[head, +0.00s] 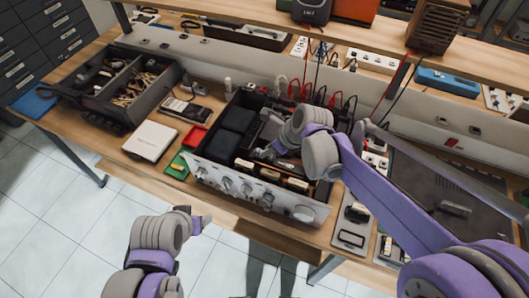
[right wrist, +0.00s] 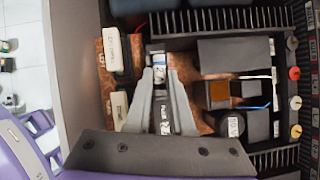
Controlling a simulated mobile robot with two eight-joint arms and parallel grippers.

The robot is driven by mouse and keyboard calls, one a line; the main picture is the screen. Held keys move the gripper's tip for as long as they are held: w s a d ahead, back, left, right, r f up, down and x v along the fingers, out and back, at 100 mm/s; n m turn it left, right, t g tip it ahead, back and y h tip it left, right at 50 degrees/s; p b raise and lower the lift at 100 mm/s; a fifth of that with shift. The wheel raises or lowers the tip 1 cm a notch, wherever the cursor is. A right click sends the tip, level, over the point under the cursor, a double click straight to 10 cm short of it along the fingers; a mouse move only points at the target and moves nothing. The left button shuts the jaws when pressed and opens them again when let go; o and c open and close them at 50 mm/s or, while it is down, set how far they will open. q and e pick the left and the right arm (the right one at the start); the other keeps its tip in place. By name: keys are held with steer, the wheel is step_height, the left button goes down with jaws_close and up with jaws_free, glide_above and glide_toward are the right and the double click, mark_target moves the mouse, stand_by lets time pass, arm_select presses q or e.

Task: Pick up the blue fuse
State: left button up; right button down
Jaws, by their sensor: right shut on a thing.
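The open hifi (head: 262,191) sits on the bench with its silver knobbed front facing me. My right gripper (head: 262,155) reaches down into it from the right. In the right wrist view the fingers of my right gripper (right wrist: 163,108) are closed around a narrow dark and pale piece with lettering, the fuse (right wrist: 164,118), above the copper-coloured board. Its blue colour is not clear, and the fingers hide its sides. My left gripper (head: 203,218) hangs empty in front of the bench edge, small and seen from the side.
Two pale blocks (right wrist: 112,52) stand left of the fingers. A dark transformer box (right wrist: 220,52), a round capacitor (right wrist: 232,125) and finned heat sinks (right wrist: 215,20) are close by. On the bench, a parts tray (head: 133,86) and a white box (head: 150,141) lie left of the hifi.

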arm_select(q)
steer(key=shift+w+r, duration=0.1)
steer(key=shift+r, duration=0.25)
arm_select(e)
step_height(320, 180, up, 10)
stand_by(0.4)
steer(key=c, duration=1.5)
jaws_free()
jaws_close()
steer(key=shift+r, duration=0.1)
arm_select(q)
steer(key=shift+t, duration=0.3)
steer(key=w+r+p, duration=0.1)
steer(key=r+p, duration=0.1)
steer(key=r, duration=0.1)
steer(key=w+r+p, duration=0.1)
steer(key=r, duration=0.1)
steer(key=shift+w+p, duration=0.3)
steer(key=shift+p, duration=0.05)
arm_select(e)
step_height(320, 180, up, 7)
steer(key=shift+r, duration=0.15)
